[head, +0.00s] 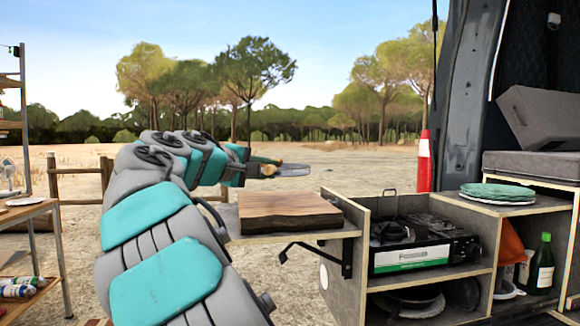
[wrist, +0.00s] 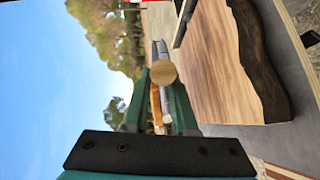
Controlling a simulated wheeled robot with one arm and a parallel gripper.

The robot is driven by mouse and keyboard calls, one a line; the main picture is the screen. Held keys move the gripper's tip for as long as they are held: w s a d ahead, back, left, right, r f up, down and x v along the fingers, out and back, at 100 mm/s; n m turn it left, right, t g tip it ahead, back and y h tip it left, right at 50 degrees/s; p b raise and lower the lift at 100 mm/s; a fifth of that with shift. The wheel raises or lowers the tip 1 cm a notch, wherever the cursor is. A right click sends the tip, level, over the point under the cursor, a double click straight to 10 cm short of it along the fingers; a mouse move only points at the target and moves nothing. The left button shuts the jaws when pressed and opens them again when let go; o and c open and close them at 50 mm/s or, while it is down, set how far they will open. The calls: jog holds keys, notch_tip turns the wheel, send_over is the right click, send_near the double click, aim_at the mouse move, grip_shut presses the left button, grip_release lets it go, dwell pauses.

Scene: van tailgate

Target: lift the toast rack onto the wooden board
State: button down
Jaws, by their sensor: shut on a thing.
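The wooden board (head: 288,212) is a thick slab with a dark bark edge. It lies on a grey side shelf and also shows in the wrist view (wrist: 222,65). My gripper (head: 262,169) is above the level of the board in the head view. In the wrist view my gripper (wrist: 161,88) has its green fingers shut on what I take to be the toast rack (wrist: 155,103). It shows a round wooden knob, orange-brown parts and grey metal. Its grey part (head: 293,170) sticks out to the right in the head view. It is apart from the board; much of its shape is hidden.
The grey shelf (head: 335,234) leaves only narrow margins around the board. To its right stand a camp stove (head: 410,256) in the van cabinet and green cloth or plates (head: 497,192) on top. A metal rack (head: 25,150) is at far left. The air above the board is clear.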

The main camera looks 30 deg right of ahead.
aim_at(270, 215)
jog(key=shift+w+d, duration=0.25)
jog(key=shift+d, duration=0.3)
jog(key=shift+s+f, duration=0.1)
jog(key=shift+f, duration=0.95)
jog(key=shift+f+b, duration=1.85)
jog(key=shift+f, duration=0.8)
jog(key=c, duration=0.6)
grip_release()
jog(key=shift+f, duration=0.1)
jog(key=shift+c, duration=0.2)
jog(key=shift+a, duration=0.1)
